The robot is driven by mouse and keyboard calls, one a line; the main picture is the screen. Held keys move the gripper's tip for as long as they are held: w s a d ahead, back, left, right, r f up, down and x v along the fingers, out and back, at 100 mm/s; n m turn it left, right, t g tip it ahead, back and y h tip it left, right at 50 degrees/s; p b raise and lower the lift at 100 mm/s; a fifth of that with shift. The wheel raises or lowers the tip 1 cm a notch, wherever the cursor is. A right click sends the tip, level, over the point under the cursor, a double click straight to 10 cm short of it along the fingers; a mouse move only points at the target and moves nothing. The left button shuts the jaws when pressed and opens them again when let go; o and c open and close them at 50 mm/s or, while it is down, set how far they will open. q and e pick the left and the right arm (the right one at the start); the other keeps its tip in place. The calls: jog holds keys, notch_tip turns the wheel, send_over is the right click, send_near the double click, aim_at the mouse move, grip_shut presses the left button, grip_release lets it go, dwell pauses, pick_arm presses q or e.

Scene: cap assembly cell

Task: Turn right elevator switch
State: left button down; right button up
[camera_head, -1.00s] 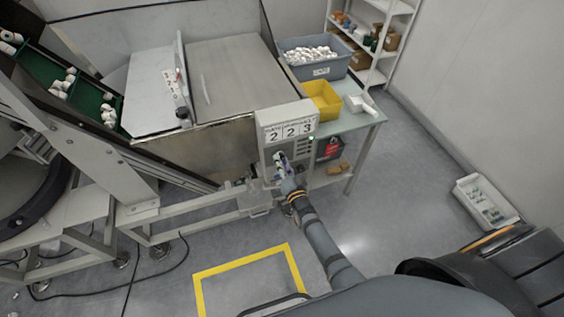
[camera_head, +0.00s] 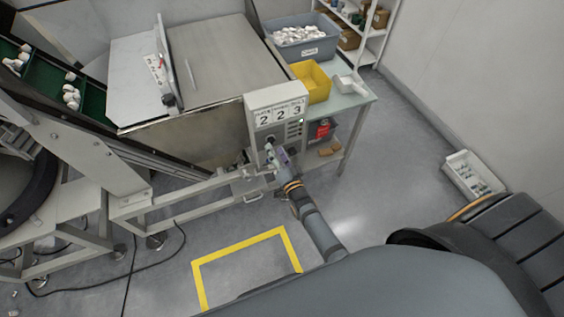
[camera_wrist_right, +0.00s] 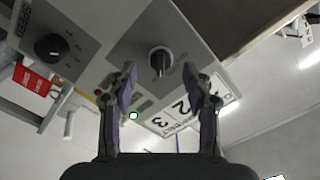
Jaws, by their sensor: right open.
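In the head view my right gripper (camera_head: 274,155) is at the panel's lower front and hides the switch. My left gripper is not in view.
A side table (camera_head: 350,101) behind the box holds a yellow bin (camera_head: 312,84) and a grey-blue bin (camera_head: 298,35) of white caps. A green light (camera_wrist_right: 133,115) shows on the panel.

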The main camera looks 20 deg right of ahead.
jog(key=s, duration=0.9)
jog(key=shift+d, duration=0.15)
jog(key=s+d+f+n+g, duration=0.15)
jog(key=s+f+g, duration=0.3)
jog(key=f, duration=0.65)
jog(key=s+d+f+n+g, duration=0.1)
jog(key=s+f+n+g, duration=0.2)
jog(key=s+f, duration=0.55)
jog(key=s+d+f+n+g, duration=0.2)
jog(key=s+d+f+g, duration=0.2)
jog(key=s+f, duration=0.4)
jog(key=s+d+f+n+g+h, duration=0.1)
jog(key=s+d+f+g, duration=0.3)
jog(key=s+f, duration=0.5)
jog(key=s+n+g, duration=0.1)
jog(key=s, duration=0.4)
jog(key=shift+s+n, duration=0.35)
jog(key=shift+s, duration=0.05)
jog(key=shift+d, duration=0.1)
dwell(2.3)
